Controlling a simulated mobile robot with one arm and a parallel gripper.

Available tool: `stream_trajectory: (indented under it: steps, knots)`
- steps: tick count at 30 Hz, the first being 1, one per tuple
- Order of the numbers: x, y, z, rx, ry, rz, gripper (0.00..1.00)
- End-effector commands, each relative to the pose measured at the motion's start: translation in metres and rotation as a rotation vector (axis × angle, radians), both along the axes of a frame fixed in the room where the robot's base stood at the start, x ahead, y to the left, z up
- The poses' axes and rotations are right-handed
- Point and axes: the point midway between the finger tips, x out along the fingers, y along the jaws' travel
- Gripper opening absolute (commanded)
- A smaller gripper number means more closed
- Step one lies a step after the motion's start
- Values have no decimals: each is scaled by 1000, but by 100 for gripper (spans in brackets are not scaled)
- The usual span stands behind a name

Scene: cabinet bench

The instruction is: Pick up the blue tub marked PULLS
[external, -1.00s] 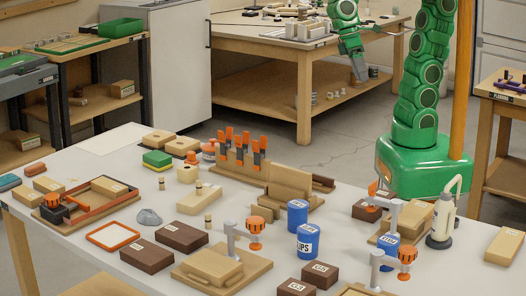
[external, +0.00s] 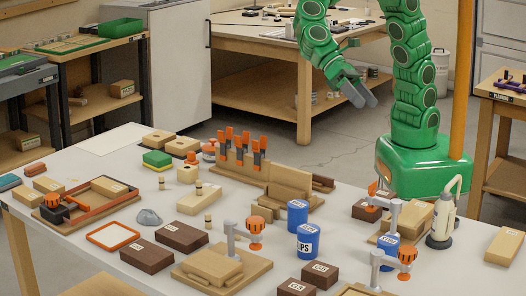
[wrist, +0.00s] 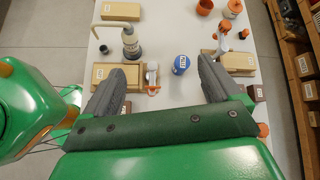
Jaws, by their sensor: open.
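The front middle one (external: 307,242) shows a label ending in "LIPS". Another (external: 298,212) stands just behind it. The third (external: 389,250) is at the right, partly hidden by a clamp. The labels of these last two are too small to read, so I cannot tell which says PULLS. My gripper (external: 365,92) is open and empty, high beyond the bench's far edge. In the wrist view, one blue tub (wrist: 181,64) shows between the spread fingers of my gripper (wrist: 160,85), well beyond them.
A clamp with an orange knob (external: 407,256) stands close to the right-hand tub. Dark boxes (external: 320,273) lie in front of the tubs. A wooden fixture (external: 290,182) stands behind them.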

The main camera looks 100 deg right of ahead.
Motion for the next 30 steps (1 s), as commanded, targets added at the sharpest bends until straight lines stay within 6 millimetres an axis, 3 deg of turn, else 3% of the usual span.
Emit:
stream_trajectory:
  steps: [3,9,26,30]
  knots:
    - [4,35,-3,13,84,-33,91]
    - [9,83,-8,22,207,-86,91]
    - [13,146,-19,19,383,-156,91]
    - [12,146,-46,16,392,-158,91]
